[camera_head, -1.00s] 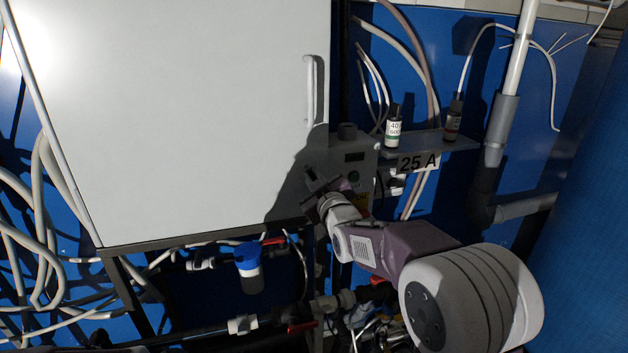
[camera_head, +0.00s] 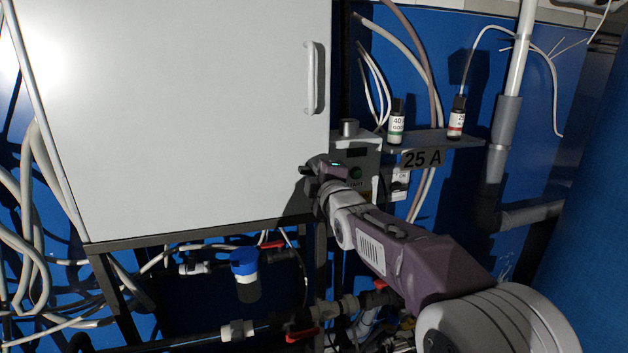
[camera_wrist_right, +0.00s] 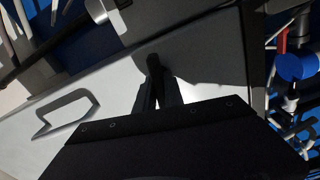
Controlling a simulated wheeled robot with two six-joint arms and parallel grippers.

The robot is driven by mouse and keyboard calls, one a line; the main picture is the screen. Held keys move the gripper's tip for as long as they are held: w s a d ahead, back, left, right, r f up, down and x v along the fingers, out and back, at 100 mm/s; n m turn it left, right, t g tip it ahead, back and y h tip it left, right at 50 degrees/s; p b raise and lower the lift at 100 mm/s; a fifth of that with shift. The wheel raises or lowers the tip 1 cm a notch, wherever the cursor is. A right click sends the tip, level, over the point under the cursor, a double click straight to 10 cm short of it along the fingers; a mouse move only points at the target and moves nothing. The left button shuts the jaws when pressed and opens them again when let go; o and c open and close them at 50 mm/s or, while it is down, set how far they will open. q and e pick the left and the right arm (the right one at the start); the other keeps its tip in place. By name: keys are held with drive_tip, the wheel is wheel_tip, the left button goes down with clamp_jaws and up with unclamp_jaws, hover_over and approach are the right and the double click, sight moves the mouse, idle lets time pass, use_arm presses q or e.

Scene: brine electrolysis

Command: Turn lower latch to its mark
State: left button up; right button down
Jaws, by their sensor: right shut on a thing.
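The white cabinet door (camera_head: 180,110) fills the left of the head view. My right gripper (camera_head: 312,168) is at the door's lower right edge. In the right wrist view its two dark fingers (camera_wrist_right: 156,84) are closed on a small dark piece, the lower latch (camera_wrist_right: 153,63), which stands out from the door face. The latch is mostly hidden by the gripper in the head view. I cannot make out its mark or its exact angle. My left gripper is not in view.
A door handle (camera_head: 311,78) is above the gripper. A grey control box (camera_head: 357,155) stands close on its right, beside a "25 A" shelf (camera_head: 455,142) with two small bottles. Pipes, red-handled valves and a blue-capped filter (camera_head: 245,275) are below the cabinet.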

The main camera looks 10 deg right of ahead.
drive_tip(key=shift+f+n+b, duration=0.1)
drive_tip(key=shift+n+b, duration=0.55)
drive_tip(key=shift+n, duration=0.35)
drive_tip(key=c, duration=1.4)
unclamp_jaws()
drive_tip(key=shift+d, duration=0.1)
drive_tip(key=shift+c, duration=0.2)
drive_tip(key=s+b, duration=0.2)
drive_tip(key=s, duration=0.7)
drive_tip(key=shift+d, duration=0.15)
